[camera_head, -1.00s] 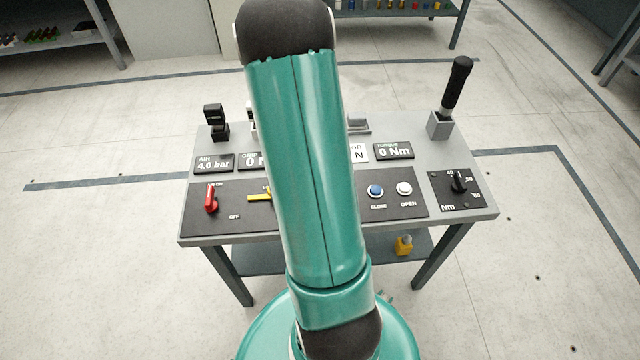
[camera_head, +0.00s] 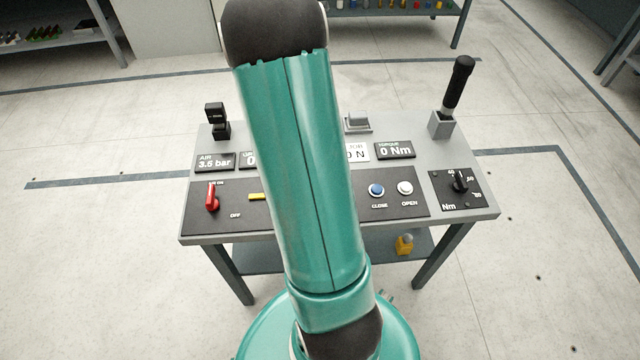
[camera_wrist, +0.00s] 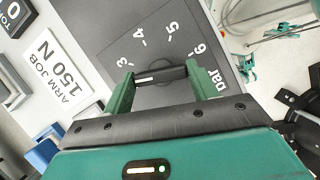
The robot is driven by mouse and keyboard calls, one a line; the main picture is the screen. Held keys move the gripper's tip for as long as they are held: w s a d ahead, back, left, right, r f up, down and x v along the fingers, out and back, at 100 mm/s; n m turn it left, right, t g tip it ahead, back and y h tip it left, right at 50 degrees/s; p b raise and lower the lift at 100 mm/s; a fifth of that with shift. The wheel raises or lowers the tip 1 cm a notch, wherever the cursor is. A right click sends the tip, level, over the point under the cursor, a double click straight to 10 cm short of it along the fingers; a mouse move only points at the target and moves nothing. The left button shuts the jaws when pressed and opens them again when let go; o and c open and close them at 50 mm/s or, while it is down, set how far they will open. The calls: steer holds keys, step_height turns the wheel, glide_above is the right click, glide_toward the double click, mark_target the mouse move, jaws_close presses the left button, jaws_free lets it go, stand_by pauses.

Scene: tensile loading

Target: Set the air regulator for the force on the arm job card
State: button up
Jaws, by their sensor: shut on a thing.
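The air regulator is a black knob (camera_wrist: 160,76) with a white line, on a dark panel marked 3, 4, 5, 6 bar in the wrist view. My gripper (camera_wrist: 163,82) has its two green fingers shut on this knob, one on each side. The white line points left, toward the 3 end. The arm job card (camera_wrist: 57,72) reads "ARM JOB 150 N". My arm hides the regulator and my gripper there.
The console also carries a red lever (camera_head: 212,197), a yellow handle (camera_head: 257,196), a blue CLOSE button (camera_head: 376,190), a white OPEN button (camera_head: 405,188) and a torque dial (camera_head: 460,181). The torque display (camera_head: 395,150) reads 0 Nm. A tall black-handled tool (camera_head: 458,85) stands at the back right.

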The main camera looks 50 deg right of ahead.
steer(key=o, duration=1)
steer(key=shift+r, duration=0.1)
steer(key=v, duration=1.3)
steer(key=shift+r, duration=0.3)
steer(key=shift+w, duration=0.15)
